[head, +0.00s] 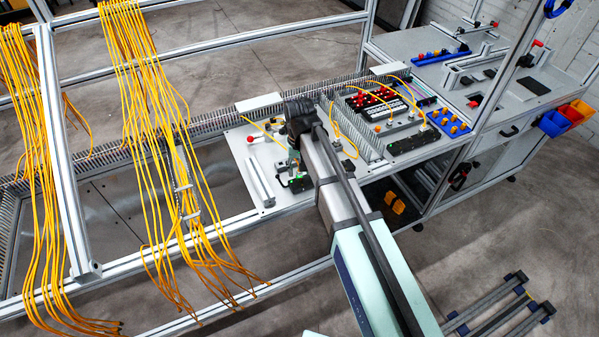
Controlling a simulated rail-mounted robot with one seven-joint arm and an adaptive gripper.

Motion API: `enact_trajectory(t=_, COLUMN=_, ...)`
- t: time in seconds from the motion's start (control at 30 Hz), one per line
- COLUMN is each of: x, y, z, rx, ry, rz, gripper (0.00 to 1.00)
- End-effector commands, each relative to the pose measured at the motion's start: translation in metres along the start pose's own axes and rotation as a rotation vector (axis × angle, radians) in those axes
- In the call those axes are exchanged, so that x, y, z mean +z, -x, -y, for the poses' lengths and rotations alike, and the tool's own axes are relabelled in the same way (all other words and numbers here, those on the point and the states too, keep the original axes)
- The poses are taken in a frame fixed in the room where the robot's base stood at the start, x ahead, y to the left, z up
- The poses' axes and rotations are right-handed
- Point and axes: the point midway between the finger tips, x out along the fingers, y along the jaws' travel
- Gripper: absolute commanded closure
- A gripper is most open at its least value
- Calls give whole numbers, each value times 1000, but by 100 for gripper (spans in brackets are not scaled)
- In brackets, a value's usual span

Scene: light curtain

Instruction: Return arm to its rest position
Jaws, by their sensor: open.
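My arm reaches from the bottom of the head view up and away to the worktable. Its dark wrist is bent down over the light grey mounting plate (238,141). My gripper (294,172) points down at the plate, close to a small black fixture with a green part (299,184). The gripper is small in the picture and partly hidden by the arm. It looks empty. I cannot tell whether it touches the fixture. The arm is stretched out over the table.
A red-knobbed lever (251,139) and a grey rail (260,182) flank the gripper. A panel with red connectors (372,98) lies to the right. Yellow cables (150,120) hang from the frame at left. A side bench (490,100) with bins stands at right.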

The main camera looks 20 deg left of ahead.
Motion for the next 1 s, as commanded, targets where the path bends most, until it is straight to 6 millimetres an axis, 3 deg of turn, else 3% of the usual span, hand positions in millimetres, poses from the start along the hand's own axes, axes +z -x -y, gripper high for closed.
enact_trajectory(t=0.6, x=0, y=46, z=0, rx=0, ry=0, rz=0, gripper=54)
enact_trajectory(t=1.0, x=0, y=47, z=0, rx=0, ry=0, rz=0, gripper=54)
